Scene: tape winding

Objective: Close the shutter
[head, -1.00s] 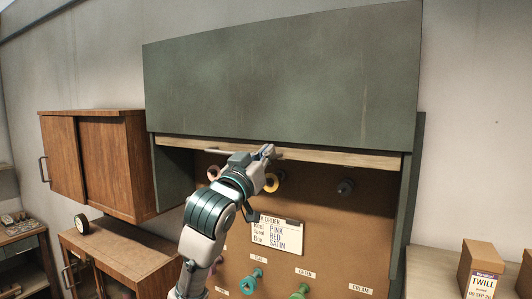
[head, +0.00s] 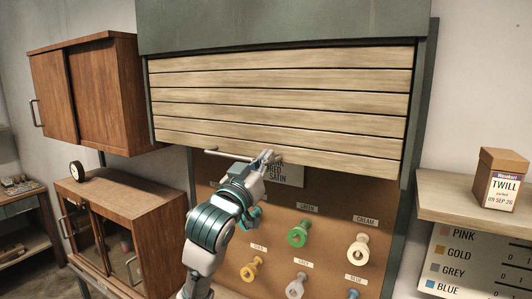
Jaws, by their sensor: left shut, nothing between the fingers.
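The slatted wooden shutter (head: 290,95) is partly down in the dark green cabinet (head: 300,28). Several slats show, and the lower edge slopes slightly down to the right. A thin bar handle (head: 209,149) shows at the shutter's bottom edge. My left gripper (head: 267,158) is shut at this bottom edge, beside or against the bar; I cannot tell if they touch. Below the shutter the brown peg board (head: 330,215) is still uncovered, with a green spool (head: 299,234) and a cream spool (head: 358,250). My right gripper is not in view.
A brown wall cupboard (head: 95,90) and a lower glass-fronted cabinet (head: 125,200) stand at the left. A shelf (head: 470,206) with a TWILL box (head: 500,178) is at the right. The order card (head: 285,174) is partly hidden behind my gripper and the shutter edge.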

